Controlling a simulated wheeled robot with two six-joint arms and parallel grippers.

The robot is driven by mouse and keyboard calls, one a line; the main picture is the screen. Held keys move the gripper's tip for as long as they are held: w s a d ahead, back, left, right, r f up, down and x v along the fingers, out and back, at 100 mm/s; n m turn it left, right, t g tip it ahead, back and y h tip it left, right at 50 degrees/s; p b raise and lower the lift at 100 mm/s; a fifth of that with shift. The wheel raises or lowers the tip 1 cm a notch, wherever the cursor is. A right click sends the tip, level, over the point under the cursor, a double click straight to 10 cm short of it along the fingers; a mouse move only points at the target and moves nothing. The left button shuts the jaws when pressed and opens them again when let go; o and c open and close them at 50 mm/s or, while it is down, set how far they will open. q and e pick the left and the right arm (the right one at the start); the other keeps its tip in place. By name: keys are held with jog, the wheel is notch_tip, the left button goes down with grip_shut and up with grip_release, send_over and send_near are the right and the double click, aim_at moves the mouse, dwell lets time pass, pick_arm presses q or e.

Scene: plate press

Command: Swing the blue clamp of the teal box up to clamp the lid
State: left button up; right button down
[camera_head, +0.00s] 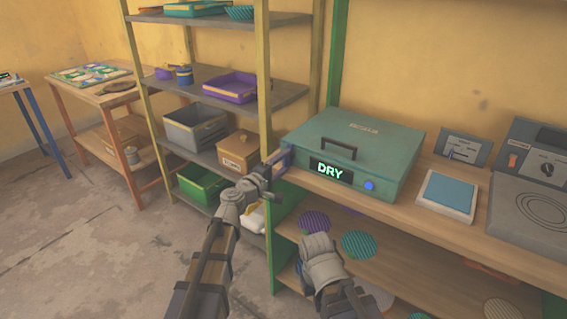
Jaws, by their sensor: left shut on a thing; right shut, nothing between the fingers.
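The teal box (352,150) stands on the wooden worktop with its lid down. It has a dark handle on top, a lit "DRY" display and a round blue button on its front. The blue clamp (286,158) is at the box's left side, partly hidden by my gripper. My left gripper (272,166) is shut on the clamp at the box's left front corner. My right gripper (318,245) is shut and empty, below and in front of the worktop edge.
To the right of the box are a pale tray with a blue pad (448,192), a small switch panel (462,147) and a grey hotplate unit (535,200). Striped discs (361,245) lie on the lower shelf. A loaded shelf rack (264,90) stands close on the left.

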pick_arm(q)
jog(key=o, duration=1.4)
jog(key=shift+s, duration=0.1)
